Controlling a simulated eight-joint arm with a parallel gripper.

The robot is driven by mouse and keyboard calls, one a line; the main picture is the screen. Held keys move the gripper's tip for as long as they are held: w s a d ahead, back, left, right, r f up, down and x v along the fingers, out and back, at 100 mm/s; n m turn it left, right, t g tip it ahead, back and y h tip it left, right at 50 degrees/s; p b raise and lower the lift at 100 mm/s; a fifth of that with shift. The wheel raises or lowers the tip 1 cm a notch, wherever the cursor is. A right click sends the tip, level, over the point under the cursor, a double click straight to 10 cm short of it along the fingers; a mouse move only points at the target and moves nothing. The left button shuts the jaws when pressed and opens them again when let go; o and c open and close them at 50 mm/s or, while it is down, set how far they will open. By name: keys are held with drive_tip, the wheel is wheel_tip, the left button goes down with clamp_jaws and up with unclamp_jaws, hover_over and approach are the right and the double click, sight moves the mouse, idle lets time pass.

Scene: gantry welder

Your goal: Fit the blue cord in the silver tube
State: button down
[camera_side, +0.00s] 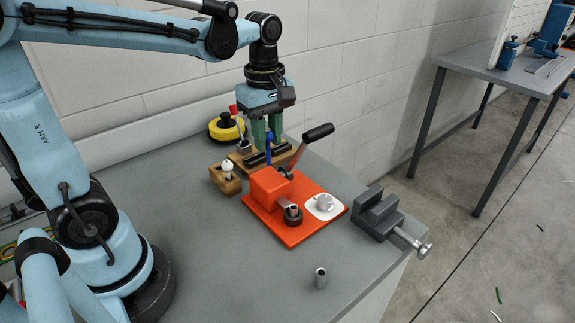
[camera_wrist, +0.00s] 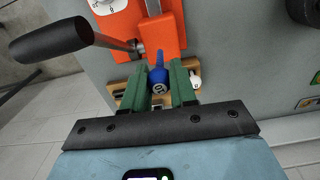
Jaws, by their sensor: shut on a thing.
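The blue cord piece (camera_side: 268,150) is upright between the green fingers of my gripper (camera_side: 268,135), above a wooden rack with dark slots. In the wrist view the blue cord (camera_wrist: 158,76) shows its rounded end between the green fingers of my gripper (camera_wrist: 162,84), which is shut on it. I cannot tell whether its lower end touches the rack. A silver tube (camera_side: 320,278) stands upright, open end up, on the grey bench near its front edge, well apart from my gripper. The wrist view does not show this tube.
A grey vise (camera_side: 378,212) sits at the bench's right edge. A small wooden block (camera_side: 226,184) holds a white-topped piece. A yellow-black roll (camera_side: 222,131) lies behind.

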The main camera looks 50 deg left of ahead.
drive_tip(key=d+m, duration=0.8)
drive_tip(key=m, duration=0.1)
drive_tip(key=shift+d+f, duration=0.15)
drive_tip(key=shift+f, duration=2.4)
drive_tip(key=shift+f, duration=2.2)
drive_tip(key=c, duration=0.8)
unclamp_jaws()
wheel_tip(320, 180, up, 12)
drive_tip(key=s+a+f+m+t, duration=0.1)
drive_tip(key=m+t, duration=0.1)
drive_tip(key=m, duration=0.1)
drive_tip(key=s+a+f+m+t, duration=0.1)
drive_tip(key=a+m+t, duration=0.1)
drive_tip(key=s+a+f+m+t, duration=0.2)
drive_tip(key=m+t, duration=0.1)
drive_tip(key=shift+s+m, duration=0.1)
drive_tip(key=shift+m, duration=0.2)
